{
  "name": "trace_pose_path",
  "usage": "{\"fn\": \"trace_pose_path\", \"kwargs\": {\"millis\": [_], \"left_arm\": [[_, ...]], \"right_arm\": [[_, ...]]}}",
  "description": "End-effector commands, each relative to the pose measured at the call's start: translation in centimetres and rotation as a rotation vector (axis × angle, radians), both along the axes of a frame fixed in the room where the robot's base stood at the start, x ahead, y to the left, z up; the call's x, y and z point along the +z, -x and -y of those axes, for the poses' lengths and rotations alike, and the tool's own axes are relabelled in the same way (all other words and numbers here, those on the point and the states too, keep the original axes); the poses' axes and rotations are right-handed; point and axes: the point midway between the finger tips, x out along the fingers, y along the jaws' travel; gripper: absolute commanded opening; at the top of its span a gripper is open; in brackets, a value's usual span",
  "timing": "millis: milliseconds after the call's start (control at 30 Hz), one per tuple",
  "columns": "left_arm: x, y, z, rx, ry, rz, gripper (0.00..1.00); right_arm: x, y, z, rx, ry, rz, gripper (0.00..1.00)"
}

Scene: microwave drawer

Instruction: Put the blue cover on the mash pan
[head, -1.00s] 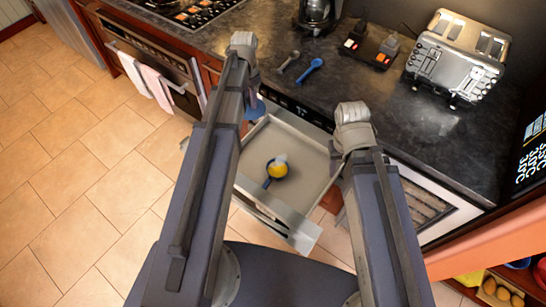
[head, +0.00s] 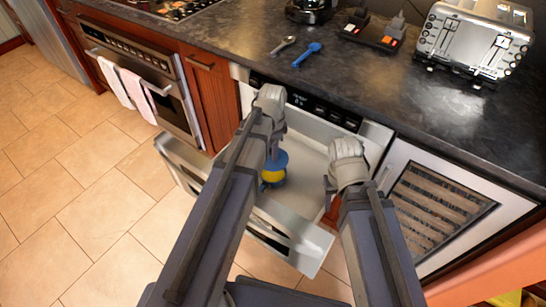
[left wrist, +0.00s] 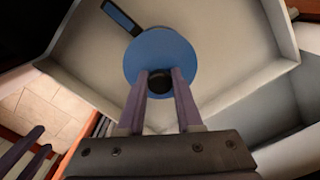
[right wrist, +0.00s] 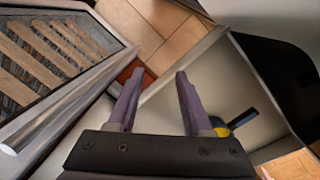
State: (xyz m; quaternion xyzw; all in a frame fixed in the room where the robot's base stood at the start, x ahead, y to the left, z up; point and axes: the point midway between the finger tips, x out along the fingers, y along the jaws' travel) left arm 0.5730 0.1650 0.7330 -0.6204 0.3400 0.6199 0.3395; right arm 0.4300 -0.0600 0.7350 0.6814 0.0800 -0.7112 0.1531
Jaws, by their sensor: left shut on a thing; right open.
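The blue cover (head: 277,157) is a round disc with a black knob (left wrist: 159,82). My left gripper (left wrist: 158,73) is shut on that knob. The mash pan (right wrist: 222,130) stands in the open drawer, with yellow mash (head: 272,175) showing just below the cover in the head view. In the left wrist view the cover hides the pan's bowl, and only the pan's dark handle (left wrist: 122,17) sticks out at upper left. I cannot tell whether the cover touches the pan. My right gripper (right wrist: 158,75) is open and empty, near the drawer's right side.
The pulled-out drawer (head: 300,188) has raised walls around the pan. A dark counter (head: 400,90) runs behind, with a grey spoon (head: 284,44), a blue spoon (head: 307,54) and a toaster (head: 474,42). A glass-fronted cabinet (head: 440,200) stands right of the drawer.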

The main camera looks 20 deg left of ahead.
Motion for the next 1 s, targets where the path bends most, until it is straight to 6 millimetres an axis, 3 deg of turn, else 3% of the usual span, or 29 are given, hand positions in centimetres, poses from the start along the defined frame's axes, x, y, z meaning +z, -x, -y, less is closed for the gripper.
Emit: {"fn": "trace_pose_path", "kwargs": {"millis": [433,1000], "left_arm": [[-1.0,0.0,0.0,-0.002,0.0,0.0,0.0],[-5.7,0.0,0.0,-0.002,0.0,0.0,0.0]], "right_arm": [[-1.0,0.0,0.0,0.0,0.0,0.0,0.5],[-5.7,0.0,0.0,0.0,0.0,0.0,0.5]]}}
